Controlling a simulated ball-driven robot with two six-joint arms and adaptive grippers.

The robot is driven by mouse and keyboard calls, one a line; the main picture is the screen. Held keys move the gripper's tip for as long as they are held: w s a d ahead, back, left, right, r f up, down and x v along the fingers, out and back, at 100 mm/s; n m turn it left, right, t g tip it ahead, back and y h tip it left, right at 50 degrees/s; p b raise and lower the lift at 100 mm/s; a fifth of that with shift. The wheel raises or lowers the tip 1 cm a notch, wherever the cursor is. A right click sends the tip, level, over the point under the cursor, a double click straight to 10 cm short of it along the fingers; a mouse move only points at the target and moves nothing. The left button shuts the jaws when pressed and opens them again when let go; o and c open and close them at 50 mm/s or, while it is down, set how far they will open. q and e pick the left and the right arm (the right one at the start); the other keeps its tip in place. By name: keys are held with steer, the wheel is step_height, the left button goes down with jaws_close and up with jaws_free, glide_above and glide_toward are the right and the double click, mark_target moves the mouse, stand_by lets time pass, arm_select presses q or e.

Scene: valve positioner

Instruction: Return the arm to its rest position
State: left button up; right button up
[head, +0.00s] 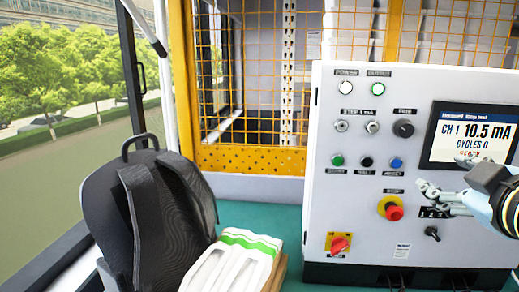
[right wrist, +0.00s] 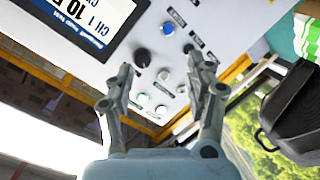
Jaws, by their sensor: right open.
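My right gripper (head: 450,188) comes in from the right edge in the head view, in front of the lower right of a white control panel (head: 330,105). In the right wrist view the right gripper (right wrist: 160,85) is open, with its fingers apart and nothing between them. Beyond the fingers are the panel's knobs and buttons, including a blue button (right wrist: 168,28) and a black knob (right wrist: 142,57). The panel's screen (head: 472,135) reads CH 1 10.5 mA and CYCLES 0; its lowest line is partly hidden. My left gripper is not in view.
A red emergency stop button (head: 394,212) and a red rotary switch (head: 340,245) stick out of the panel. A yellow mesh fence (head: 250,158) stands behind.

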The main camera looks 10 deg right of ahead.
steer(key=s+a+f+m+g+y, duration=0.25)
steer(key=s+f+g, duration=0.35)
steer(key=s+f, duration=0.35)
steer(key=s+a+f+m+g+y, duration=0.1)
steer(key=s+a+f+m+g, duration=0.3)
steer(key=s+f, duration=0.6)
steer(key=s+d+f+g+b, duration=0.15)
steer(key=f+b, duration=0.35)
steer(key=f, duration=1.3)
steer(key=s+d+f+g+b, duration=0.15)
steer(key=f+b, duration=0.35)
steer(key=f, duration=1.3)
steer(key=s+f+b, duration=0.4)
steer(key=s+f, duration=0.5)
steer(key=f, duration=0.3)
steer(key=s+f+g+b, duration=0.1)
steer(key=s+f+b, duration=0.4)
steer(key=s+f, duration=0.5)
step_height(320, 180, down, 2)
steer(key=shift+d+f, duration=0.2)
steer(key=shift+n+h, duration=0.25)
